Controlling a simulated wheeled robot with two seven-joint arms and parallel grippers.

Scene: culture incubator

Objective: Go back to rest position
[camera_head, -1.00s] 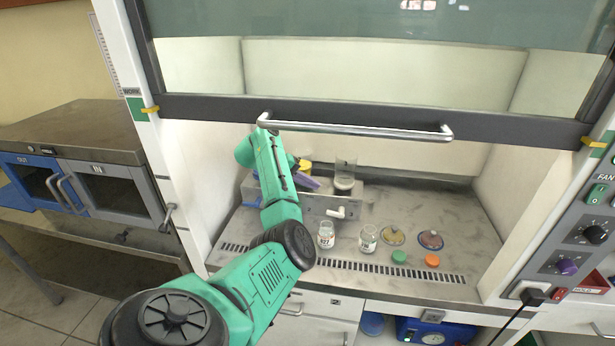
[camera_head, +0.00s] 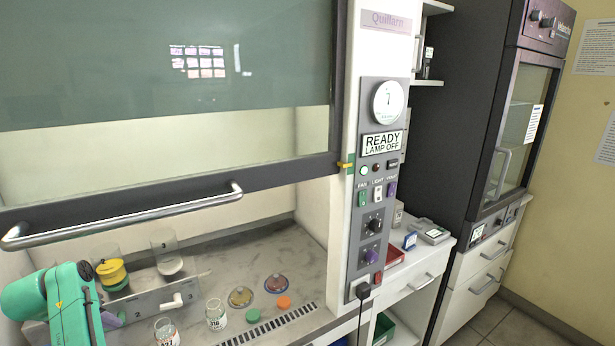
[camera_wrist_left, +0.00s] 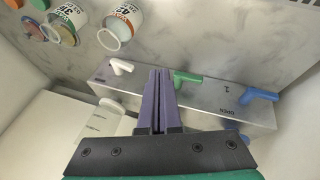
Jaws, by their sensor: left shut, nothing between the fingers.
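My left arm reaches into the cabinet at the lower left of the head view. My left gripper's purple fingers (camera_wrist_left: 160,75) are pressed together and empty. They lie in front of a metal valve block (camera_wrist_left: 245,108), between its white lever (camera_wrist_left: 122,66) and green lever (camera_wrist_left: 188,77); I cannot tell whether they touch it. In the head view a small purple part of the gripper (camera_head: 118,319) shows beside the metal block (camera_head: 146,304), mostly hidden by my green arm. My right gripper is not in any view.
The raised sash with its handle (camera_head: 130,216) hangs above my left arm. Two glass jars (camera_head: 215,315), dishes (camera_head: 241,297), a green cap (camera_head: 253,315) and an orange cap (camera_head: 284,301) stand on the worktop. A control panel (camera_head: 372,210) is right of the opening.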

